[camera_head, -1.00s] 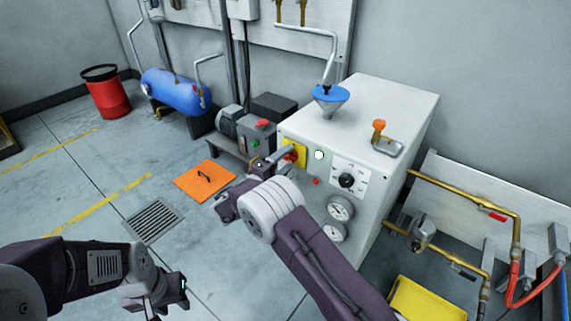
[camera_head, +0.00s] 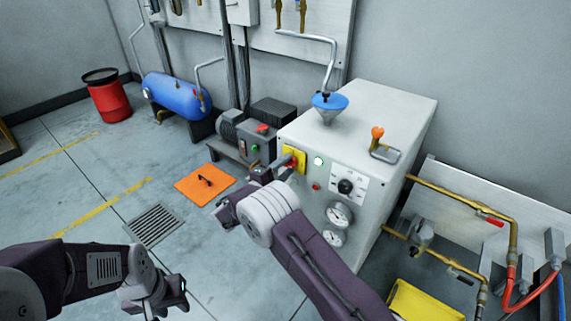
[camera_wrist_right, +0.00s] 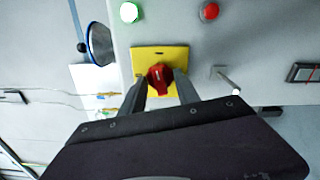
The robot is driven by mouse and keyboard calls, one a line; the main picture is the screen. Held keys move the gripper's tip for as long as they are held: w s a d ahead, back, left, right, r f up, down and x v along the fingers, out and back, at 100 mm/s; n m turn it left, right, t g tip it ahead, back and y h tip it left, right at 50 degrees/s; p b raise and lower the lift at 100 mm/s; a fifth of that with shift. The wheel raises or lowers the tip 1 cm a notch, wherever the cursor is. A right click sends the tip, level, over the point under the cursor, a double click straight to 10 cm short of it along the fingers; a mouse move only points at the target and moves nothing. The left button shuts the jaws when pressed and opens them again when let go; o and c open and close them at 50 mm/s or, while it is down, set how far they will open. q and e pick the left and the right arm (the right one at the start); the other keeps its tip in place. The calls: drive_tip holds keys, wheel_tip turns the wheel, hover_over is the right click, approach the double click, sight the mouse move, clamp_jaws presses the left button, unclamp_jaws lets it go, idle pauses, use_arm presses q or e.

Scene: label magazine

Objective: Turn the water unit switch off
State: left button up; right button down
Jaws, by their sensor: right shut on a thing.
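The water unit is a white cabinet (camera_head: 390,110) with a red rotary switch (camera_wrist_right: 159,75) on a yellow plate (camera_head: 299,155). My right gripper (camera_head: 286,162) is at the switch, and in the right wrist view its two fingers lie on either side of the red knob, shut on it. The knob is partly hidden between the fingers, and its exact angle is hard to read. A green-rimmed lamp (camera_wrist_right: 129,12) with a bright white centre and a red button (camera_wrist_right: 209,11) sit near the plate. My left gripper (camera_head: 168,297) hangs empty over the floor at the lower left; its opening is unclear.
A blue funnel (camera_head: 329,103) and an orange-handled valve (camera_head: 377,138) stand on the cabinet top. A motor unit with a control box (camera_head: 255,146) is left of the cabinet. Brass pipes (camera_head: 455,205) run on the right. An orange hatch (camera_head: 190,188) lies on open floor.

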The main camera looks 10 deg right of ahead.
drive_tip(key=n+p, duration=0.3)
drive_tip(key=n, duration=0.1)
drive_tip(key=shift+r+n, duration=0.15)
drive_tip(key=shift+n, duration=0.15)
drive_tip(key=n+p, duration=0.2)
drive_tip(key=n, duration=0.1)
drive_tip(key=shift+n, duration=0.4)
drive_tip(key=n+p, duration=0.2)
drive_tip(key=n, duration=0.1)
drive_tip(key=shift+f+n+p, duration=0.2)
drive_tip(key=shift+n+p, duration=0.35)
drive_tip(key=shift+n, duration=1.45)
drive_tip(key=c, duration=0.9)
unclamp_jaws()
